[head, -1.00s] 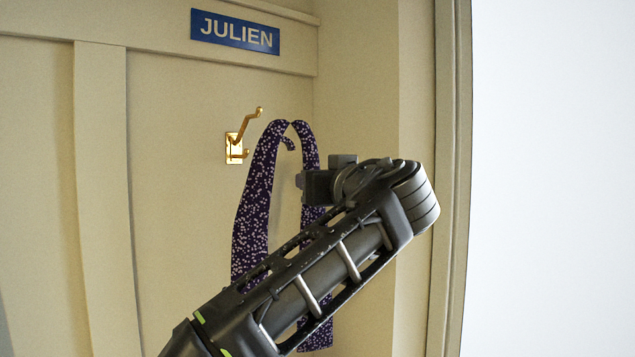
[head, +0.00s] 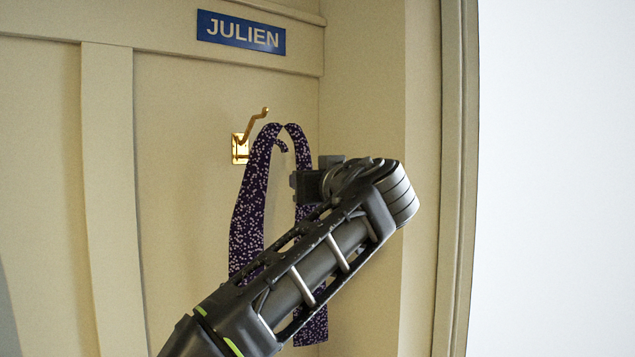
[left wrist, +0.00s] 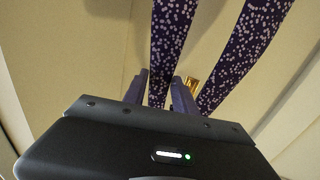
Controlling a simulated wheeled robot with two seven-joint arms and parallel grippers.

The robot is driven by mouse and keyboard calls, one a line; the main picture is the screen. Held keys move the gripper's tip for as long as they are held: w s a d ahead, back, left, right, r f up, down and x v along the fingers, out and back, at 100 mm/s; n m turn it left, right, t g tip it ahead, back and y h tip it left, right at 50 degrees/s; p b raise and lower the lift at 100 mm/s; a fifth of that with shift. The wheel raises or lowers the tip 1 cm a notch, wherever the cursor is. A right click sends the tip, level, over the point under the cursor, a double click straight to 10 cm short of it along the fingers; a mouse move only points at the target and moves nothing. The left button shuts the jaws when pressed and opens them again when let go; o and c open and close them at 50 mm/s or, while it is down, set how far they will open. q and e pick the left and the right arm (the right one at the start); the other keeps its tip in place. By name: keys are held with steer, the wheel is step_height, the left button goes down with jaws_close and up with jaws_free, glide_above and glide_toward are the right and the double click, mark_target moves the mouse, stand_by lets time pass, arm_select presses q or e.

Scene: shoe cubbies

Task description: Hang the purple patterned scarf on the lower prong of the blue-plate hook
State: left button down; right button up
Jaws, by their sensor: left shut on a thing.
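The purple scarf with white spots (head: 250,210) hangs in two strips from a bent top, beside the gold hook (head: 240,150) under the blue JULIEN plate (head: 241,33). The hook's upper prong (head: 262,115) rises clear above the scarf. The scarf's left strip overlaps the lower prong, hiding most of it; I cannot tell whether they touch. My left gripper (head: 297,184) is shut on the scarf's right strip, right of the hook. In the left wrist view, a strip passes between the fingers (left wrist: 160,92), and part of the gold hook (left wrist: 192,84) shows behind. My right gripper is not in view.
A vertical trim board (head: 110,190) stands left of the hook. The cubby's side wall (head: 362,100) rises close on the right of my gripper. The back panel (head: 180,180) between trim and hook is bare.

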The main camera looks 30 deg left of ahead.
arm_select(q)
steer(key=w+a+f, duration=0.1)
steer(key=w+a, duration=0.1)
steer(key=a, duration=0.6)
steer(key=shift+w+a+f, duration=0.25)
steer(key=shift+a+f, duration=0.05)
steer(key=shift+a, duration=0.05)
stand_by(0.3)
stand_by(0.5)
steer(key=c, duration=0.9)
jaws_free()
steer(key=b+v, duration=0.3)
steer(key=v, duration=0.4)
steer(key=shift+s+d+b, duration=0.25)
steer(key=shift+d+b, duration=0.1)
